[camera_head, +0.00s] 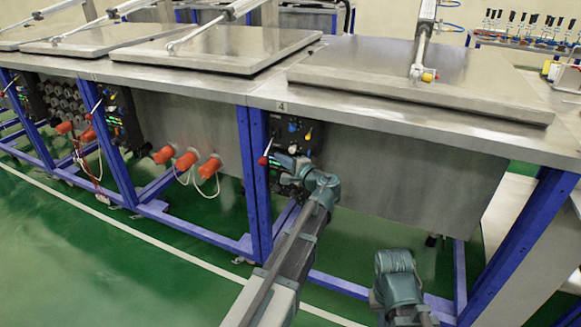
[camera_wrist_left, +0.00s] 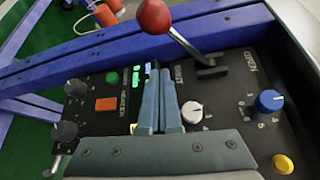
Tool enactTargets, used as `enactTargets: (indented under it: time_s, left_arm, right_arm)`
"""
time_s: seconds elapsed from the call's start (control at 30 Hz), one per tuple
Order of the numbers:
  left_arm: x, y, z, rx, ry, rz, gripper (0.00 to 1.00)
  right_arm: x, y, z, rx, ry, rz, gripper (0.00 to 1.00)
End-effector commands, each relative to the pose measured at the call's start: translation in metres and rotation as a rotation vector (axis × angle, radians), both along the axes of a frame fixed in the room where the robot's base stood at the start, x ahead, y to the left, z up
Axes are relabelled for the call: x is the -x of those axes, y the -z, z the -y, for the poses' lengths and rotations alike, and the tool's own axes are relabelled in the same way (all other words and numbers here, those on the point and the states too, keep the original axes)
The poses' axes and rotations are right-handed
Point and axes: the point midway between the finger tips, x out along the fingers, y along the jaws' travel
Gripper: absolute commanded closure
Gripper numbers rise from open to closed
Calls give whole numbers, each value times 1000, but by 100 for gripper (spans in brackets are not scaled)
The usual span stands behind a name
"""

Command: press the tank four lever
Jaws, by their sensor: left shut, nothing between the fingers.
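The tank four lever has a red ball knob (camera_head: 263,161) and stands on the black control panel under the table edge marked 4 (camera_head: 281,107). In the left wrist view the red ball (camera_wrist_left: 153,17) is at the top, and its metal shaft runs down right to a black slotted base (camera_wrist_left: 208,68). My left gripper (camera_head: 281,161) is in front of the panel, just right of the red ball. Its fingers (camera_wrist_left: 158,72) are shut and empty, with the tips below and apart from the ball in the picture. Only a teal part of my right arm shows; its gripper is out of sight.
A blue frame post (camera_head: 258,185) stands left of the lever. The tank's flat metal lid (camera_head: 430,85) lies above. Green floor is open in front.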

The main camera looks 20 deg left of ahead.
Motion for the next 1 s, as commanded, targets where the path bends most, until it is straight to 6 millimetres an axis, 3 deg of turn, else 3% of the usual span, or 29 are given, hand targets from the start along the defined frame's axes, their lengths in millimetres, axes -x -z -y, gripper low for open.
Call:
enactTargets:
  time_s: [0.1,0.3,0.8,1.0]
  left_arm:
    - [17,-4,-7,0,-1,0,100]
    - [34,-7,-11,0,0,0,100]
    - [37,-8,-12,0,0,-1,100]
    - [39,-14,-12,-2,-2,-37,100]
  right_arm:
    - [0,-4,0,0,0,0,100]
    - [0,-7,0,-1,0,0,100]
    - [0,-8,0,-1,0,0,100]
    - [0,-18,-1,-3,1,-1,100]
